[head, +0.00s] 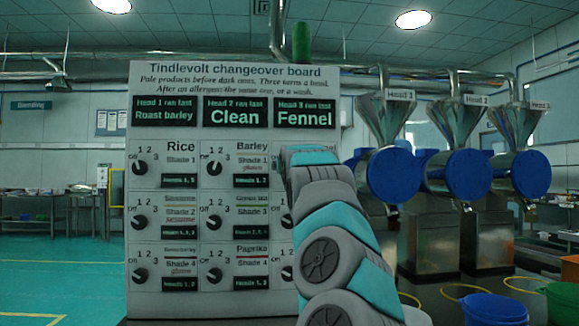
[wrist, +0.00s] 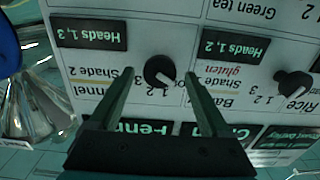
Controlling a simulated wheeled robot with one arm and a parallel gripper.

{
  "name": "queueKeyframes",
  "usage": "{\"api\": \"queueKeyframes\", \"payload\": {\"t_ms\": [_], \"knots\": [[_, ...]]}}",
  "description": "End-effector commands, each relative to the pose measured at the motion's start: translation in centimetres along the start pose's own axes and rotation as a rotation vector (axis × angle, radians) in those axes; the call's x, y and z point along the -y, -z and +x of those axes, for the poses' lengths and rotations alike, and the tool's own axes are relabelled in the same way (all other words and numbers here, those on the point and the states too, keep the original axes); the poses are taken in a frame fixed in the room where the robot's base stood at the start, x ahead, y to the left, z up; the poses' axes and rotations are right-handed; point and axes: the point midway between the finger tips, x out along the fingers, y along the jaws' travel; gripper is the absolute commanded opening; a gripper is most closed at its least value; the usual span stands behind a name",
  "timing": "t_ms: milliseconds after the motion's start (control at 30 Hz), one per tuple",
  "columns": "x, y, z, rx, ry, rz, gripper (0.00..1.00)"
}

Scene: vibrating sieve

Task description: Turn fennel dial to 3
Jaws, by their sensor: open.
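The fennel dial (wrist: 158,70) is a round black knob on the white board, seen upside down in the wrist view. The partly covered Fennel label (wrist: 88,89) is to its left. The dial's light mark seems to point to the lower right, towards the Off side; the lettering there is partly hidden. My gripper (wrist: 160,73) is open, with one finger on each side of the dial. I cannot tell whether the fingers touch it. In the head view my arm hides this dial and most of the board's right column.
The changeover board (head: 230,72) carries several other dials; the barley dial (wrist: 293,84) is right of my gripper in the wrist view. Steel hoppers with blue round fronts (head: 394,174) stand right of the board. A blue bucket (head: 495,308) stands at lower right. Green floor (head: 60,270) is clear at left.

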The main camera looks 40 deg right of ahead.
Motion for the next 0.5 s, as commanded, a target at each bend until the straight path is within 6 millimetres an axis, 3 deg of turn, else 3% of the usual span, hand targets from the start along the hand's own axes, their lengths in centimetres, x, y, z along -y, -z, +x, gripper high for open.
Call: {"api": "queueKeyframes", "payload": {"t_ms": [100, 500], "knots": [[-0.01, -0.02, -0.01, 0.000, 0.000, 0.000, 0.79], [-0.02, -0.01, -0.01, 0.000, 0.000, 0.000, 0.34]]}}
